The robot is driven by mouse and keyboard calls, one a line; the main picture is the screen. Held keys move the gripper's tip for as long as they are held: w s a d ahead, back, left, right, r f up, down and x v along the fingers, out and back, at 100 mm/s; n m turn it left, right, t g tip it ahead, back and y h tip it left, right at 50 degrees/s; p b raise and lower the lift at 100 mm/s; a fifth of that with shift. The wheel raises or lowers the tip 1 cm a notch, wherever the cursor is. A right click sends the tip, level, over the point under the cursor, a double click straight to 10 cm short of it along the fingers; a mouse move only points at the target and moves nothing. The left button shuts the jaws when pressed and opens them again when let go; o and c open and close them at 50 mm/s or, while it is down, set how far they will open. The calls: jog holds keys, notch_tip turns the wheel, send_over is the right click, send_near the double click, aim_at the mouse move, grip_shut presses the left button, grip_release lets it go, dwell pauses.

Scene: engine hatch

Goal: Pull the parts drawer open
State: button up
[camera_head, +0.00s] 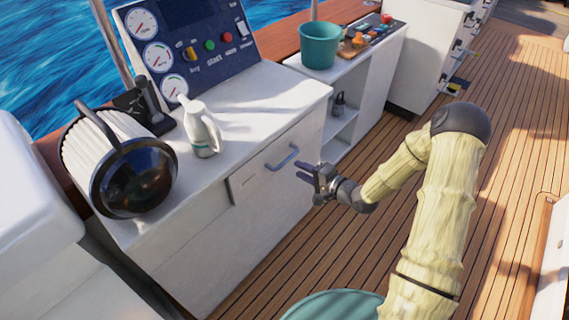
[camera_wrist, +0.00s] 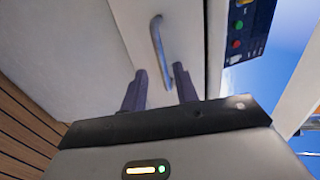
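The parts drawer (camera_head: 256,178) is a white front panel at the top of the white cabinet, and it looks shut. Its grey bar handle (camera_head: 283,158) stands out from the panel. In the wrist view the handle (camera_wrist: 158,45) runs up the middle, and its lower end appears between my two fingers. My gripper (camera_head: 305,171) is open and empty, with its dark fingers pointing at the drawer front. In the head view the fingertips are just right of the handle and slightly below it, apparently short of it. The wrist view shows a clear gap between the fingers (camera_wrist: 160,88).
A teal bucket (camera_head: 319,48) sits on the shelf unit to the right. The wooden deck (camera_head: 290,240) before the cabinet is clear.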

aim_at(285, 161)
jog(key=x, duration=0.7)
jog(key=shift+w+a+b, duration=0.25)
jog(key=shift+a+b, duration=0.05)
jog(key=shift+b, duration=0.05)
grip_shut()
